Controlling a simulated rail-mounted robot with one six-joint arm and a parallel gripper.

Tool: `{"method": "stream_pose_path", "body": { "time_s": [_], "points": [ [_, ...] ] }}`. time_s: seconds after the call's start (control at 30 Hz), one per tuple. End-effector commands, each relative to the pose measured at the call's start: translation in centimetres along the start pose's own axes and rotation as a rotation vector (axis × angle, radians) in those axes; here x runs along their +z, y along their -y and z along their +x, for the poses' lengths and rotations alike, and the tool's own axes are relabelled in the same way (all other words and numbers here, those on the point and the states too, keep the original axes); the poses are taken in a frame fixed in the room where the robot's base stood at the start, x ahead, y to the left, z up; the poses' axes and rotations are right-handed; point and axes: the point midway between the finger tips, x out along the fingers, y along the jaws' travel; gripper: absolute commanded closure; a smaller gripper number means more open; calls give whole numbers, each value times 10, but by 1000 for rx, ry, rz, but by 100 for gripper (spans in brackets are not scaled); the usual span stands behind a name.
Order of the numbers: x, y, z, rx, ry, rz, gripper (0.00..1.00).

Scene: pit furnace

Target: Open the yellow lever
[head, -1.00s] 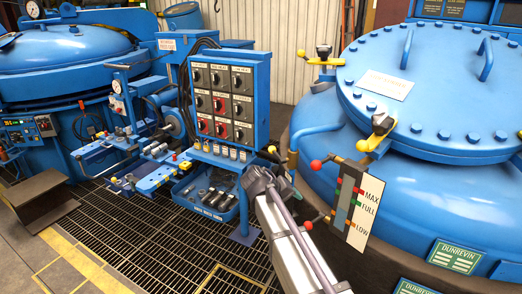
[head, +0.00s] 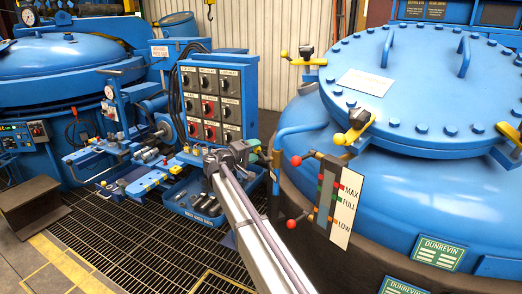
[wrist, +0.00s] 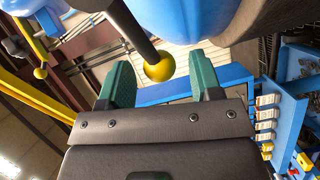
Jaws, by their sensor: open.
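A lever with a dark rod and a yellow ball end (wrist: 159,67) shows in the wrist view. The ball lies in the gap between my gripper's two green fingers (wrist: 161,72), and the fingers are apart. No clear contact with the ball is visible. In the head view my gripper (head: 252,152) is beside the control panel's lower right corner, left of the large blue vessel. The ball is hidden or too small to make out there.
The control panel (head: 208,103) with knobs stands left of my gripper. The large blue vessel (head: 410,170) stands to the right, with a level gauge (head: 325,190) and red-ball handles. A blue tray (head: 222,216) of parts is below. Yellow lid clamps (head: 352,127) are farther right.

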Motion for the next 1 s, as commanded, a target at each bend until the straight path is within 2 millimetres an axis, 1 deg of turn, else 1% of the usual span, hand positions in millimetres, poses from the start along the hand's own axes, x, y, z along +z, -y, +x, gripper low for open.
{"method": "stream_pose_path", "body": {
  "time_s": [0.03,0.1,0.2,0.3,0.47,1.0],
  "points": [
    [0,1,11,0,2,0,41],
    [-1,1,22,0,1,0,41],
    [0,0,33,0,1,0,41],
    [0,0,36,-1,0,0,41],
    [0,0,36,-1,0,0,41],
    [0,0,35,-1,0,0,92]
  ]
}}
